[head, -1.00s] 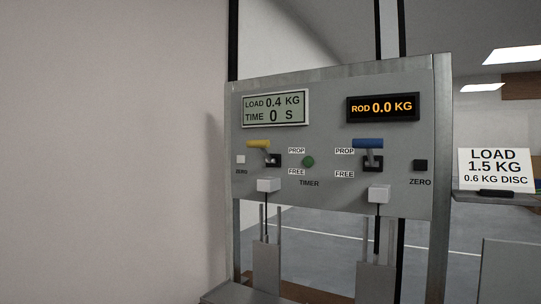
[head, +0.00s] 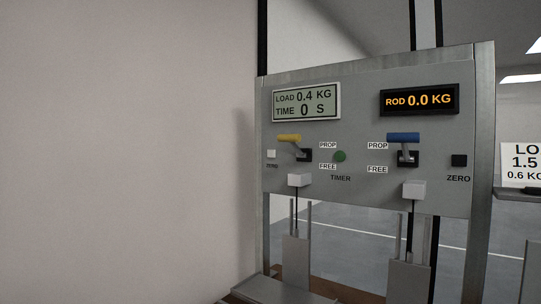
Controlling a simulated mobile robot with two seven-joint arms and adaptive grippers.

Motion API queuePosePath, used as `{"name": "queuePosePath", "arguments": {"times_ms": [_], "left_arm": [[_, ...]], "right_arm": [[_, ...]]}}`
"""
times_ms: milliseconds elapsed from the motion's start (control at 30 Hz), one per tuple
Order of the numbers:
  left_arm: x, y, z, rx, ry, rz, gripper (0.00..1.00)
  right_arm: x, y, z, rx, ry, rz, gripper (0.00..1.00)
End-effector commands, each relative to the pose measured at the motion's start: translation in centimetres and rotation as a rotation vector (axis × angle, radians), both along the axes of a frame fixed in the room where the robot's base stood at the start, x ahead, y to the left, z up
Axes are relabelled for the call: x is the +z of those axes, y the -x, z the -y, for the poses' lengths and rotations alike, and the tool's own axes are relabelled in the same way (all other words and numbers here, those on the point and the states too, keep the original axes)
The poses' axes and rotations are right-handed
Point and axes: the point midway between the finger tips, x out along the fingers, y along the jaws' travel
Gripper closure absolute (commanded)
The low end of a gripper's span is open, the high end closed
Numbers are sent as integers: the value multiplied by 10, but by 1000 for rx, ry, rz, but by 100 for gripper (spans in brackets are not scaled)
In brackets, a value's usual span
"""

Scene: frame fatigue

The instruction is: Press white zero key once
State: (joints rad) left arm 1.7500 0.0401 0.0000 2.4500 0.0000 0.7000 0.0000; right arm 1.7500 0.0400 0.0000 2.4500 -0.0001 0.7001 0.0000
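The white zero key (head: 271,154) is a small white square at the left edge of the grey panel (head: 370,72), with a small label under it. A black key (head: 459,160) labelled ZERO sits at the panel's right side. The left display (head: 306,105) reads LOAD 0.4 KG and TIME 0 S. The right display (head: 419,100) reads ROD 0.0 KG. Neither of my grippers shows in the head view.
A yellow-handled lever (head: 289,138), a green timer button (head: 340,156) and a blue-handled lever (head: 403,138) are on the panel. White blocks (head: 300,180) (head: 413,189) hang below. A load sign (head: 522,165) stands at right. A bare wall (head: 120,150) fills the left.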

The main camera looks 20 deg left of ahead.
Motion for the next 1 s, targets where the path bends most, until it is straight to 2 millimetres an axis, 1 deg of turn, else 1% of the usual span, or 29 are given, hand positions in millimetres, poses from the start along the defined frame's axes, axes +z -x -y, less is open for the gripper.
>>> {"name": "queuePosePath", "arguments": {"times_ms": [33, 67, 100, 200, 1000], "left_arm": [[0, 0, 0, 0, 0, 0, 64], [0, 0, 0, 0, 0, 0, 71], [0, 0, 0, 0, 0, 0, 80], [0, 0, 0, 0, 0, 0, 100], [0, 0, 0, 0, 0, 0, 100]], "right_arm": [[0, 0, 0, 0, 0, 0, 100], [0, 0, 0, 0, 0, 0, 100], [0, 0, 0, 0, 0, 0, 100], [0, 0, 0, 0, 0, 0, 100], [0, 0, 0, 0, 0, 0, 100]]}}
